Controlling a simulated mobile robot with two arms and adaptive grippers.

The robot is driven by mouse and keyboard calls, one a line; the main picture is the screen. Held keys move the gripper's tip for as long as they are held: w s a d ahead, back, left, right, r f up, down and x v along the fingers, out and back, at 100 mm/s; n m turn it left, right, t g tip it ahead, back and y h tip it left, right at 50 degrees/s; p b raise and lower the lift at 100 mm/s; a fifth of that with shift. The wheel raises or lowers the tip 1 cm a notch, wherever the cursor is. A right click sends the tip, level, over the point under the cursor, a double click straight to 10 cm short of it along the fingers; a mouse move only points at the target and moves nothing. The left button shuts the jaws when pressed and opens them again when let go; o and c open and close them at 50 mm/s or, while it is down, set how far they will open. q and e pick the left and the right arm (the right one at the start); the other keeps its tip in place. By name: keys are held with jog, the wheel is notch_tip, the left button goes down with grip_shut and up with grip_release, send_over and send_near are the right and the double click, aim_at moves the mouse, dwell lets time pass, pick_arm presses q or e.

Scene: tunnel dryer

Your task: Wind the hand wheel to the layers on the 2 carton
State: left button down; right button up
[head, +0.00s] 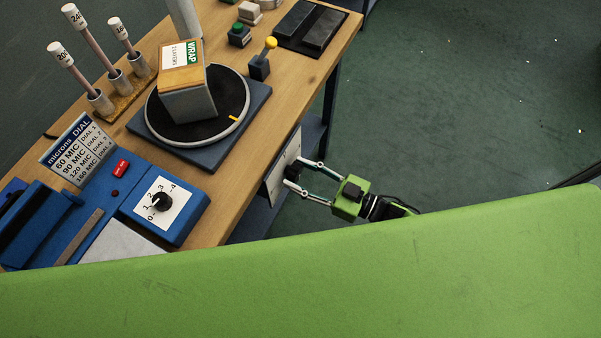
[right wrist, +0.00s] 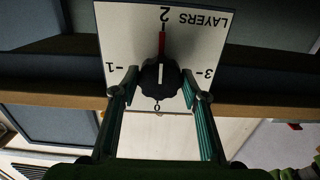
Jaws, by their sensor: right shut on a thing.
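The carton (head: 188,92) stands on a round black turntable (head: 222,127) in the head view. Its label (head: 182,55) reads WRAP and, in small print, what looks like 2 LAYERS. The hand wheel (right wrist: 160,80) is a black knob on a white LAYERS plate (right wrist: 120,40), seen upside down in the right wrist view. My right gripper (right wrist: 159,84) is shut on the hand wheel, a fingertip on either side. My left gripper is not in view.
On the wooden table (head: 225,205) are a blue unit with a numbered dial (head: 161,202), a microns chart (head: 77,150), rolls on upright pegs (head: 74,57), a yellow-knobbed lever (head: 260,65) and a green button box (head: 239,35). Green floor right of the table is free.

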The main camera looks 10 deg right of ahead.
jog(key=shift+s+f, duration=0.1)
jog(key=shift+f, duration=0.05)
jog(key=o, duration=1.1)
jog(key=shift+d, duration=0.1)
jog(key=v, duration=1.2)
